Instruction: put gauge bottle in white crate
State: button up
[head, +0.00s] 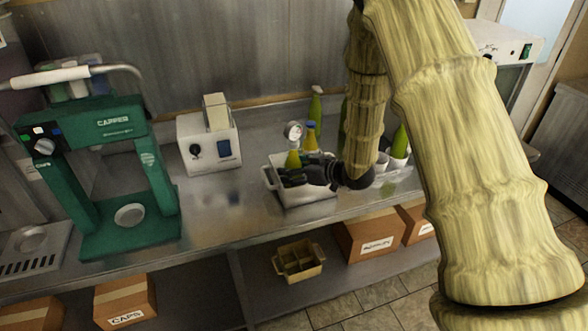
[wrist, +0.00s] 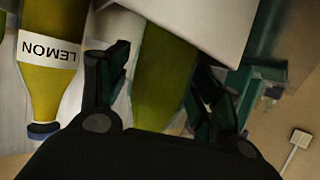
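The gauge bottle (head: 293,159) is yellow-green with a round gauge (head: 293,131) on top. In the head view it stands upright at the white crate (head: 304,198), seemingly inside it; its base is hidden. My gripper (head: 290,178) is low over the crate, in front of the bottle. In the wrist view, my fingers (wrist: 158,85) are spread on either side of a green bottle (wrist: 165,75), seemingly the gauge bottle. A narrow gap shows beside the left finger; contact at the right finger is unclear. The gauge is hidden there.
A blue-capped bottle (head: 311,136) stands close beside; a bottle labelled LEMON (wrist: 50,55) shows in the wrist view. Green bottles (head: 315,104) stand behind. A white device (head: 209,141) and a green capper (head: 117,123) stand left. The counter (head: 222,205) left of the crate is clear.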

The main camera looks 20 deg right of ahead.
dwell(0.3)
jog(key=shift+r, duration=0.2)
jog(key=b+v, duration=0.3)
jog(key=v, duration=0.9)
